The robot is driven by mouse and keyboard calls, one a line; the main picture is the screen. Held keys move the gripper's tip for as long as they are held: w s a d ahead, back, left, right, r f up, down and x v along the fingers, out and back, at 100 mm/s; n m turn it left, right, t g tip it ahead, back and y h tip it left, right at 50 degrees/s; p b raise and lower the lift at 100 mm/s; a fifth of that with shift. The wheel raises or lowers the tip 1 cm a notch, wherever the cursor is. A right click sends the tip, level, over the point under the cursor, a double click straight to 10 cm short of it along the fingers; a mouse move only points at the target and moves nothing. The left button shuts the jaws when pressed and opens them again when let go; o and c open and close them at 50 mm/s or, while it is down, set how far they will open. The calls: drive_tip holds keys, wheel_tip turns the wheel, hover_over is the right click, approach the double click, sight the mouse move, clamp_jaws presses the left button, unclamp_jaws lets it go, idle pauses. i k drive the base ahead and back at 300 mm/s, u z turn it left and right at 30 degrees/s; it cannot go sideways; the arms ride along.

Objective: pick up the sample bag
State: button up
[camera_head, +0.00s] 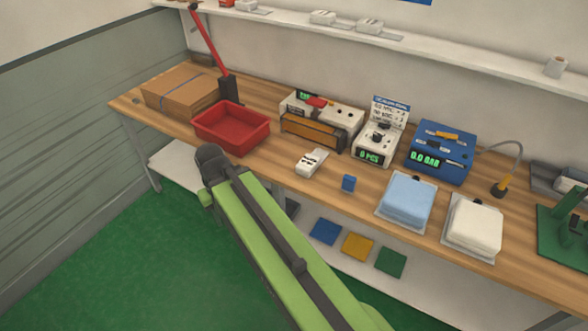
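Two clear bags lie flat on the wooden bench, right of the middle. One holds a folded light blue pad (406,200), and the other holds a white pad (474,226). I cannot tell from the view which one is the sample bag. Each has a small dark clip or tab at its back edge. My green arm reaches from the bottom right up to a dark joint left of the middle. My gripper's fingers do not show. The visible arm is well to the left of both bags.
A green stand (565,240) is at right.

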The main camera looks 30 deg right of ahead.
sight(310, 163)
drive_tip(key=u, duration=0.2)
drive_tip(key=i, duration=1)
drive_tip(key=u, duration=0.05)
